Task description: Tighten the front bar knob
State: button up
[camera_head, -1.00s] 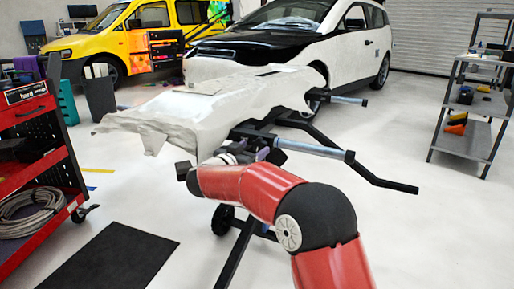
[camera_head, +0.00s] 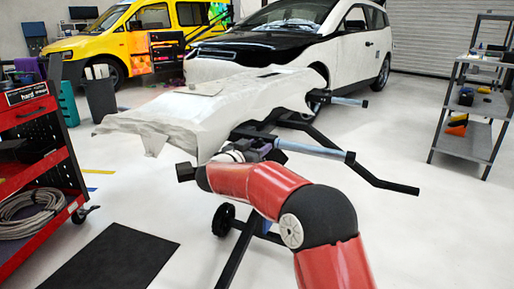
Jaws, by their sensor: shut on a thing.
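A stand with dark tubes holds a bumper (camera_head: 225,105) covered in pale wrap. Its front bar (camera_head: 310,147) has a blue-grey sleeve and a black end, and it sticks out to the right. My gripper (camera_head: 262,149) is at the inner left end of this bar, under the bumper's edge. It is small in view and partly blocked by my red arm. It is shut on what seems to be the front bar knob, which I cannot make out. A second sleeved bar (camera_head: 345,101) sits farther back.
A red tool cart (camera_head: 30,115) stands at the left, with a black mat (camera_head: 115,262) on the floor near it. A grey shelf (camera_head: 480,105) stands at the right. A white car (camera_head: 345,40) is behind the stand. The floor right of my arm is clear.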

jog(key=m, duration=0.4)
jog(key=shift+s, duration=0.1)
jog(key=m+y, duration=0.1)
jog(key=m, duration=0.3)
jog(key=shift+d+f+m+g, duration=0.1)
jog(key=shift+d+m+g, duration=0.05)
jog(key=shift+m+g, duration=0.2)
jog(key=m+b, duration=0.2)
jog(key=m, duration=0.2)
jog(key=shift+f+y+b, duration=0.1)
jog(key=shift+y+b, duration=0.2)
jog(key=shift+f+m+t+y+b, duration=0.15)
jog(key=shift+m+t+y+b, duration=0.35)
jog(key=shift+m, duration=2.9)
jog(key=shift+f+m+t+y+b, duration=0.2)
jog(key=shift+m+b, duration=0.45)
jog(key=shift+m, duration=2.7)
jog(key=shift+f+m+t+y+b, duration=0.1)
jog(key=shift+m+t+y+b, duration=0.45)
jog(key=shift+m, duration=2.85)
jog(key=o, duration=1)
jog(key=shift+r, duration=0.1)
jog(key=shift+c, duration=0.2)
